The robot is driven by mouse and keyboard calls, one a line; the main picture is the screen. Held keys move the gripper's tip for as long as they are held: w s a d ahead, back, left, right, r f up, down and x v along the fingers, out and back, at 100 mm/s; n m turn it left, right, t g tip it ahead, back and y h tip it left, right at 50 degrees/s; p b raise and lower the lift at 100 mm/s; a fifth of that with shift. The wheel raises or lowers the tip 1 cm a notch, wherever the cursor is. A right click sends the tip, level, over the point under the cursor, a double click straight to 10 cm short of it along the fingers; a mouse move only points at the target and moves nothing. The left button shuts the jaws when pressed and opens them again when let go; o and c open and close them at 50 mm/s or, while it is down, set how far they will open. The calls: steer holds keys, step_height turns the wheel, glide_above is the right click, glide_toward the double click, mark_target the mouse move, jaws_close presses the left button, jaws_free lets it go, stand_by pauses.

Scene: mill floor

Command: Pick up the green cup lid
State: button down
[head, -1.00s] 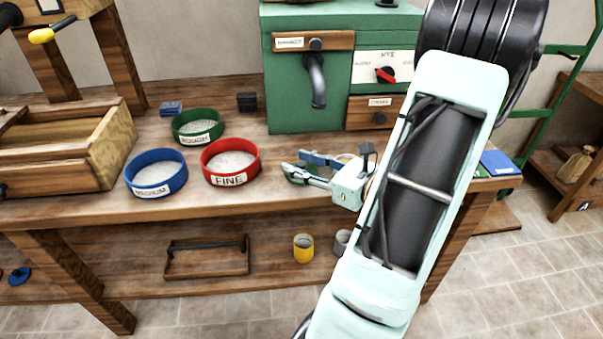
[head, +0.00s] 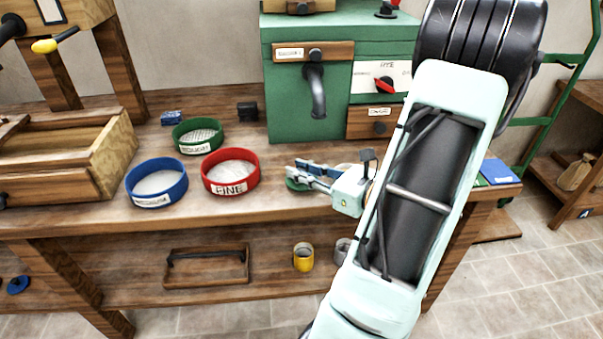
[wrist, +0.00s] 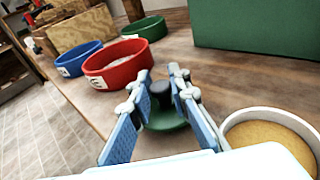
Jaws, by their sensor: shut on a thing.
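The green cup lid (wrist: 165,122) is a flat green disc with a dark knob (wrist: 161,93) on top, seen in the wrist view between my fingers. My gripper (wrist: 164,98) is shut on the lid's knob, with a blue-padded finger on each side. In the head view my gripper (head: 298,172) is low over the bench, right of the red sieve, and only the green edge of the lid (head: 297,184) shows under the fingers. I cannot tell whether the lid still touches the bench.
The red sieve (head: 230,187), blue sieve (head: 157,199) and green sieve (head: 197,150) stand to the left. A round pale container with tan contents (wrist: 268,140) is close on the right in the wrist view. The green mill cabinet (head: 300,120) stands behind.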

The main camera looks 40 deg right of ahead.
step_height(320, 180, up, 3)
steer(key=shift+s+r+p, duration=0.1)
steer(key=shift+p, duration=0.4)
steer(key=s+a+r+p, duration=0.1)
steer(key=s+r+p, duration=0.1)
steer(key=s+r, duration=0.2)
steer(key=s+a+r+p, duration=0.1)
steer(key=s+r+p, duration=0.1)
steer(key=s+r, duration=0.3)
steer(key=s, duration=0.4)
steer(key=shift+s+a, duration=0.15)
steer(key=shift+s, duration=0.15)
